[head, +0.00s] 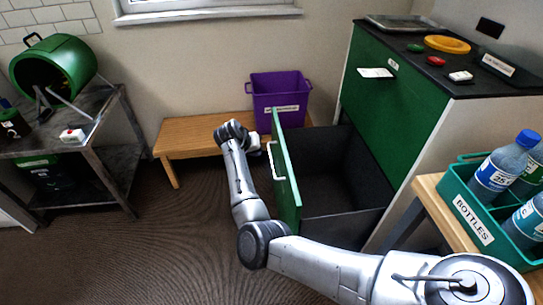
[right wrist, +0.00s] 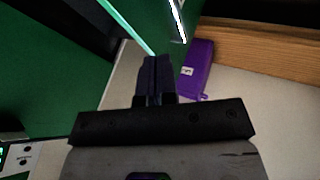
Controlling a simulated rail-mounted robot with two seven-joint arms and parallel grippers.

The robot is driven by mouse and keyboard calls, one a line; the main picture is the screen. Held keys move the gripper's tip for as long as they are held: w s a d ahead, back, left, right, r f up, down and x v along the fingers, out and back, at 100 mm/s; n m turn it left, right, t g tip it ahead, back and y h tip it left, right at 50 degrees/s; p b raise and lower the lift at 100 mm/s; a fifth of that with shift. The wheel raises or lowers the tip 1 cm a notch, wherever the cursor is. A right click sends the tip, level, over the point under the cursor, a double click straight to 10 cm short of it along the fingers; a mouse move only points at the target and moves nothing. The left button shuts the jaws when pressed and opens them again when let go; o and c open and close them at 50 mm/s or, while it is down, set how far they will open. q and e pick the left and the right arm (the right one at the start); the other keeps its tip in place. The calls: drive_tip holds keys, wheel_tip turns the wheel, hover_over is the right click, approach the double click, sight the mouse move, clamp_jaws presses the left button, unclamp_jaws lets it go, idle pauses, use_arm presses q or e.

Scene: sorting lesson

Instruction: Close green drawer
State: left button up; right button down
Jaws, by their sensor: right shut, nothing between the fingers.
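The green drawer (head: 287,180) is pulled well out of the green cabinet (head: 392,112), and its dark inside shows. A pale bar handle (head: 273,160) is on its outer face. My right arm reaches past the front of the drawer, with its wrist near the drawer's far front corner. In the right wrist view my right gripper (right wrist: 156,65) is shut and empty. Its fingertips are close to the edge of the drawer front (right wrist: 127,26), with the handle (right wrist: 179,20) beyond; I cannot tell whether they touch. My left gripper is not in view.
A purple bin (head: 278,97) stands on a low wooden bench (head: 190,134) behind the drawer; it also shows in the right wrist view (right wrist: 197,68). A green bottle crate (head: 458,187) stands at the right. A metal table (head: 95,133) with a green drum (head: 55,68) is at the left.

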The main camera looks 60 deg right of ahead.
drive_tip(key=b, duration=0.6)
approach(283, 160)
wheel_tip(283, 160, down, 5)
drive_tip(key=w, duration=0.3)
drive_tip(key=shift+s+d+r+b, duration=0.1)
drive_tip(key=shift+s+d+b, duration=0.65)
drive_tip(key=shift+s+d, duration=0.25)
drive_tip(key=shift+s+d+r+b, duration=0.15)
drive_tip(key=shift+s+d+b, duration=0.35)
drive_tip(key=shift+s, duration=0.2)
drive_tip(key=shift+d, duration=0.1)
